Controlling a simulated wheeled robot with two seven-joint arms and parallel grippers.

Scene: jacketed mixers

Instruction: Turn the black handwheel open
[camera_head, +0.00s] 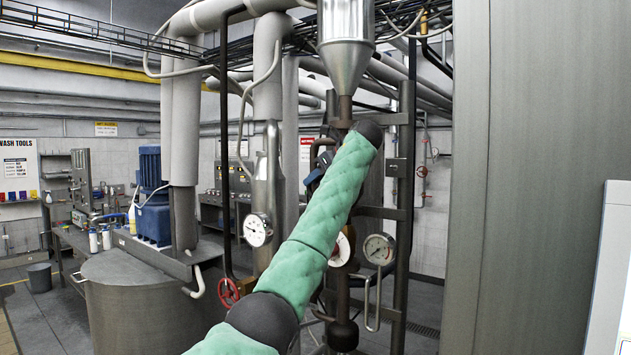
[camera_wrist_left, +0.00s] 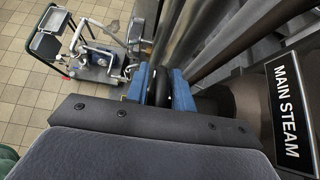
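The black handwheel (camera_wrist_left: 159,88) shows in the left wrist view as a dark rim between the two blue fingers of my left gripper (camera_wrist_left: 160,91). The fingers sit close against both sides of the rim, with no clear gap. In the head view a dark curved part of the wheel (camera_head: 314,149) shows beside the vertical pipe, just left of my green padded arm. The blue of my left gripper (camera_head: 314,180) shows just below it. My arm hides most of the wheel and gripper there. My right gripper is in neither view.
A MAIN STEAM sign (camera_wrist_left: 289,108) stands at the right in the wrist view. A red handwheel (camera_head: 228,292) and dial gauges (camera_head: 379,249) (camera_head: 257,230) sit on nearby pipes. A large grey panel (camera_head: 520,180) stands close on the right. A cart (camera_wrist_left: 95,55) stands on the tiled floor.

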